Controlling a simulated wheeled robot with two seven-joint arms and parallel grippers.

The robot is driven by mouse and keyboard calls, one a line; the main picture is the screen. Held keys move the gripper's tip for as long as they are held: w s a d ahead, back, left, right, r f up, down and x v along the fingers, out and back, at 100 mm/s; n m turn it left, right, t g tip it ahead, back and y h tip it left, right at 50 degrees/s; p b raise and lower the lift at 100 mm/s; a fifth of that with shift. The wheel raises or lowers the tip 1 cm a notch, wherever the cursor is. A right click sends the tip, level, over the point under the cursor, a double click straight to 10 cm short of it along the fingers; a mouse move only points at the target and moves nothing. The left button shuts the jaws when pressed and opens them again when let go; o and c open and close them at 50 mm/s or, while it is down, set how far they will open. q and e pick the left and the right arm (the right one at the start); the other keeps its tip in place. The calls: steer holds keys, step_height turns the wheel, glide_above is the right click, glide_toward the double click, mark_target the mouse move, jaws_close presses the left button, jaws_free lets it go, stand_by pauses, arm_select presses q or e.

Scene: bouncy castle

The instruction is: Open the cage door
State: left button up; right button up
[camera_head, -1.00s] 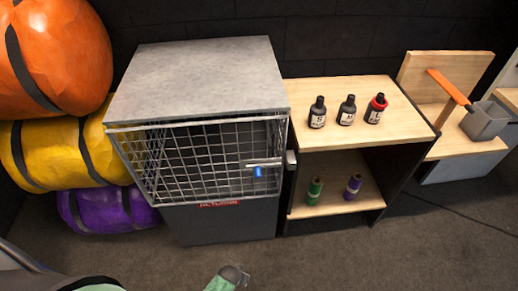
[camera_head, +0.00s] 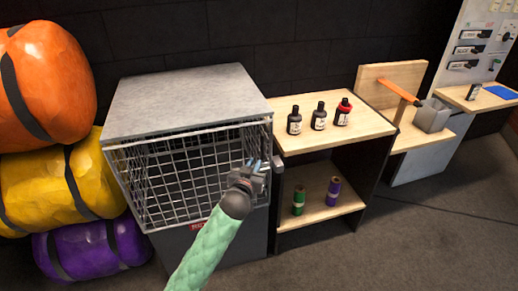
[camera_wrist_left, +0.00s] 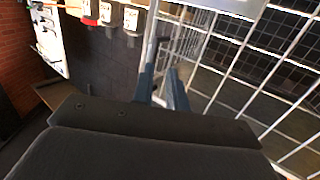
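The cage (camera_head: 190,95) is a grey box with a wire mesh door (camera_head: 185,170) on its front. The door looks closed. In the earlier head view a latch with a blue handle sits at the door's right edge; now my gripper mostly hides it. My left gripper (camera_head: 255,164), on a green arm, is at that latch area in front of the door's right side. In the left wrist view its two fingers (camera_wrist_left: 163,82) stand a little apart beside the mesh door (camera_wrist_left: 255,65). I cannot tell whether they touch the latch. My right gripper is out of view.
A wooden shelf unit (camera_head: 310,148) stands right of the cage, with dark bottles (camera_head: 319,117) on top and green and purple spools (camera_head: 333,191) below. Orange, yellow and purple bags (camera_head: 75,180) are stacked at the left. The floor (camera_head: 370,255) in front is clear.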

mark_target(262, 144)
arm_select(q)
steer(key=shift+t+h, duration=0.4)
steer(key=shift+t, duration=0.1)
steer(key=w+d+r, duration=0.1)
steer(key=w, duration=0.1)
steer(key=w+r+p, duration=0.1)
steer(key=w+r, duration=0.1)
steer(key=w+d+r+p, duration=0.1)
steer(key=w, duration=0.1)
steer(key=shift+w+d+r, duration=0.1)
steer(key=shift+d+r, duration=0.2)
steer(key=shift+w+d+f, duration=0.1)
steer(key=shift+w+d, duration=0.1)
steer(key=shift+w, duration=0.3)
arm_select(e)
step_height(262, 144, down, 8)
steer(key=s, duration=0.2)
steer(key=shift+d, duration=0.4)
arm_select(q)
jaws_close()
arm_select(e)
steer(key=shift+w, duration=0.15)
